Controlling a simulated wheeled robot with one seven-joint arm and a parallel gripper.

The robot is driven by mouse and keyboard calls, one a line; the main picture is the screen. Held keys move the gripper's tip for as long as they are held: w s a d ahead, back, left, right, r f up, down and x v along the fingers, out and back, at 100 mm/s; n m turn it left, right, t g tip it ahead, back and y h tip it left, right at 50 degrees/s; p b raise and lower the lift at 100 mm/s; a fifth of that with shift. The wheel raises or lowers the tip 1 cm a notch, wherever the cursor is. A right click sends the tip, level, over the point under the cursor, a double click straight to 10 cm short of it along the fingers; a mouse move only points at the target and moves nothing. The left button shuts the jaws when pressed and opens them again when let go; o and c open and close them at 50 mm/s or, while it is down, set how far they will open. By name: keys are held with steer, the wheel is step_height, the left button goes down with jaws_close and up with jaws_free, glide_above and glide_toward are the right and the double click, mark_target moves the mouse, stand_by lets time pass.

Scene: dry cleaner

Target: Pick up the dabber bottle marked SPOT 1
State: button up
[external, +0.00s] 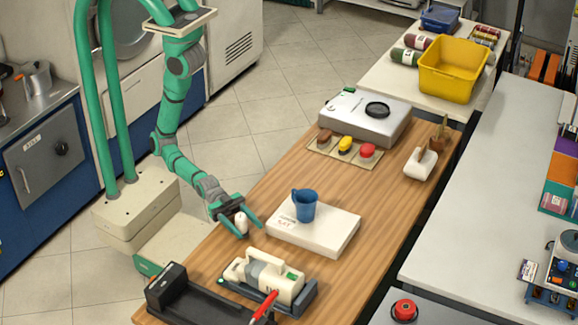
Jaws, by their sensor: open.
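A small white bottle (241,222) stands near the left edge of the wooden table, beside the white box. It shows between the two fingers of my gripper (250,231), which is open with a finger on either side of it. Whether the fingers touch it cannot be told. No SPOT 1 marking is readable on it at this size. Three small items with coloured tops, brown (324,137), yellow (345,145) and red (368,151), sit on a tan mat farther back; no marking is readable on them either.
A blue mug (305,205) stands on a white box (335,235) just right of my gripper. A white-and-grey device (265,275) and a black tray (200,305) lie in front. A grey scale-like unit (345,115) is behind. The table's right-hand middle is clear.

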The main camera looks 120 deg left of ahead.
steer(key=shift+w+d, duration=0.15)
steer(key=shift+w, duration=0.35)
steer(key=shift+s+d, duration=0.1)
steer(key=c, duration=1.2)
